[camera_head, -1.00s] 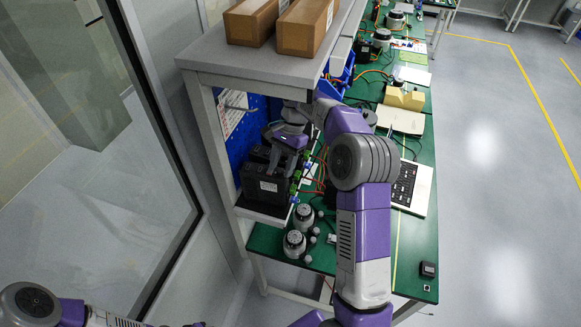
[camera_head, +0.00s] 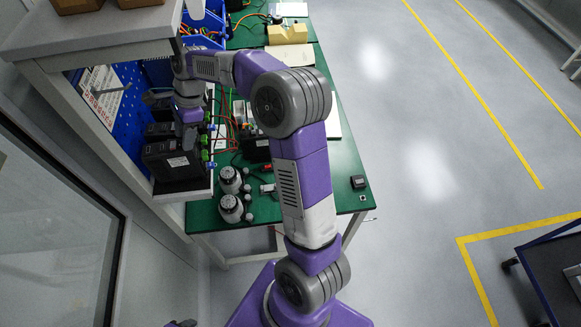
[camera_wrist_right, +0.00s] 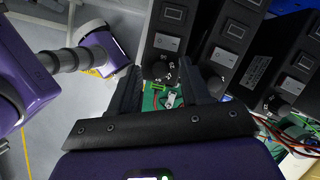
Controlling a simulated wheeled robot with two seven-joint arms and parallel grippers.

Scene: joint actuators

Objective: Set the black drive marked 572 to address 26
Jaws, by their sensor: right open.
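Several black drives stand side by side on a grey ledge; the near one (camera_head: 172,160) shows in the head view. In the right wrist view I see a left drive (camera_wrist_right: 167,32), a middle drive (camera_wrist_right: 228,40) and a right drive (camera_wrist_right: 283,62), each with a small window and a grey switch. The left drive has a round dial (camera_wrist_right: 160,70) with pale numbers. I cannot read 572 or any set address. My right gripper (camera_wrist_right: 160,82) is open and empty, its fingers either side of that dial in the picture, apart from it. My left gripper is not shown clearly.
Green plugs and coloured wires hang at the drives' front. Two silver-and-black motors (camera_head: 230,195) stand on the green bench (camera_head: 330,165). The shelf (camera_head: 100,32) overhangs the drives, with a blue pegboard (camera_head: 125,100) behind.

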